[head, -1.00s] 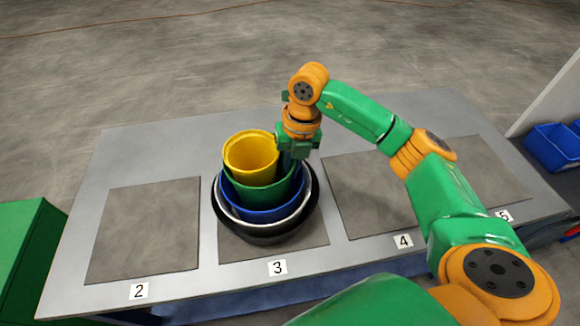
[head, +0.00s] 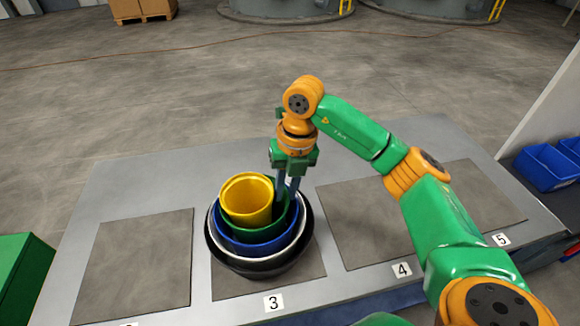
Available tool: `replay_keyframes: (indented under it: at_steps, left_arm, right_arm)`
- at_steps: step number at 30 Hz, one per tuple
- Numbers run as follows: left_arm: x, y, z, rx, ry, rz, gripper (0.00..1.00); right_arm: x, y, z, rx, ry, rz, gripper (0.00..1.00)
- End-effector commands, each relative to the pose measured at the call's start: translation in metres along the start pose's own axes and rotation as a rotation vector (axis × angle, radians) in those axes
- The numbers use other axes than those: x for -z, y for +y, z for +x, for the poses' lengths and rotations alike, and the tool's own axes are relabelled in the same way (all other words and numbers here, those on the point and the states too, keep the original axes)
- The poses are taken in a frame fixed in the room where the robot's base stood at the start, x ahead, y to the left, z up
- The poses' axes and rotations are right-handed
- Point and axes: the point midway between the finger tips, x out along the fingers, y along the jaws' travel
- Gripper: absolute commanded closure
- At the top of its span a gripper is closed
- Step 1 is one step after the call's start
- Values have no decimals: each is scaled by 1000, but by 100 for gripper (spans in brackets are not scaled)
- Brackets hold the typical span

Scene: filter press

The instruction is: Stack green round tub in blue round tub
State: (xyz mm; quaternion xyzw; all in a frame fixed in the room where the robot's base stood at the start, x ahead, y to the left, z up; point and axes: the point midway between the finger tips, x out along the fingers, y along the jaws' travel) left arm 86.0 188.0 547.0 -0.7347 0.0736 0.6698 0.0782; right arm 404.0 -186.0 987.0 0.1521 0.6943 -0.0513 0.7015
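The green round tub (head: 268,223) sits inside the blue round tub (head: 262,246), in a nest of tubs on the square marked 3. A yellow tub (head: 245,203) sits inside the green one and hides most of its interior. My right gripper (head: 286,195) points down at the right side of the nest. Its two fingers show apart, with their tips at the green tub's right rim; whether they touch it I cannot tell. My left gripper is not in view.
A white tub (head: 297,242) and a black tub (head: 262,269) surround the blue one. The grey table (head: 130,181) has bare mats left (head: 140,260) and right (head: 365,225). A green box (head: 20,270) stands at left, blue bins (head: 545,165) at right.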

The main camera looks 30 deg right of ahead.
Motion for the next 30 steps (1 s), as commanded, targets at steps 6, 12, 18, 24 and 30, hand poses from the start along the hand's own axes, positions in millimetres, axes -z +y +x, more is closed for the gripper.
replay_keyframes:
  at_steps: [6, 12, 18, 24, 30]
  left_arm:
    - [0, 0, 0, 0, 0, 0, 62]
    - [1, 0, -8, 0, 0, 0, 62]
    - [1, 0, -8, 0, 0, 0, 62]
    - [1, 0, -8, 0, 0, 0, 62]
    - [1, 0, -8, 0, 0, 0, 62]
  right_arm:
    - [-1, 0, -51, -1, -4, 2, 79]
    - [0, 0, -84, 1, -2, 1, 79]
    - [0, 0, -88, 0, 1, 1, 79]
    - [0, 0, -87, 0, 1, 1, 79]
    - [0, 0, -87, 0, 1, 1, 79]
